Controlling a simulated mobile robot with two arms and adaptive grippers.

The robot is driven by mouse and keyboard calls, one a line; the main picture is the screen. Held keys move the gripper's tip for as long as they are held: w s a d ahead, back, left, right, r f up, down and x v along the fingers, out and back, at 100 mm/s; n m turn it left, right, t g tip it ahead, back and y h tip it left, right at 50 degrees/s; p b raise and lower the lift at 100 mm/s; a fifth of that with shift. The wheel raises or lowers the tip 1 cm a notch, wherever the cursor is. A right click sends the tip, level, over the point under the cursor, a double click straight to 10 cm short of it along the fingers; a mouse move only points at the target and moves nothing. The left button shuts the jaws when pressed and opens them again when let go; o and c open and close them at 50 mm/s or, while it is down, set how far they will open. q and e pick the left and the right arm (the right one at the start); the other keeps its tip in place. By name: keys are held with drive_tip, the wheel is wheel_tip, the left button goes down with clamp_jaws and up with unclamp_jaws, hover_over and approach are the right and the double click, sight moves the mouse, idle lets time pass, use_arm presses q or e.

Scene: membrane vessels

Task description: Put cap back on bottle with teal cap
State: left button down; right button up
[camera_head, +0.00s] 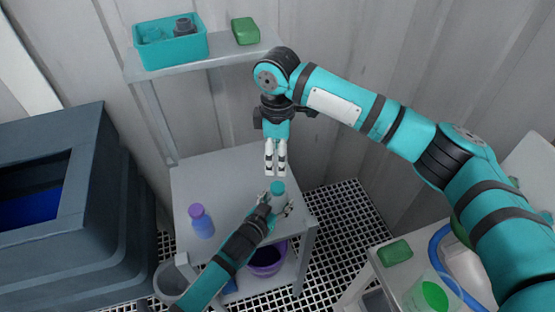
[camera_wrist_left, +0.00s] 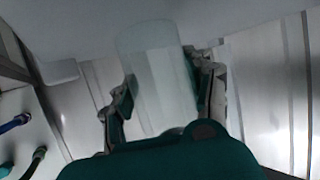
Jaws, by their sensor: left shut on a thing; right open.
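A pale translucent bottle (camera_head: 278,202) with a teal cap (camera_head: 278,187) on its top stands upright at the table's front right. My left gripper (camera_head: 275,207) is shut around the bottle's body from the front. In the left wrist view the bottle (camera_wrist_left: 158,85) is between the two fingers of my left gripper (camera_wrist_left: 165,75); no teal cap shows there. My right gripper (camera_head: 276,171) points down just above the teal cap, with its two white fingers a little apart and nothing between them. Whether the cap sits fully down cannot be told.
A purple-capped bottle (camera_head: 201,221) stands on the grey table (camera_head: 225,165) to the left. A shelf above holds a teal bin (camera_head: 171,52) and a green box (camera_head: 245,31). A purple bowl (camera_head: 267,260) is below the table. Table space behind the bottles is clear.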

use_arm(q)
drive_tip(key=shift+c, duration=2.1)
unclamp_jaws()
drive_tip(key=v, duration=1.2)
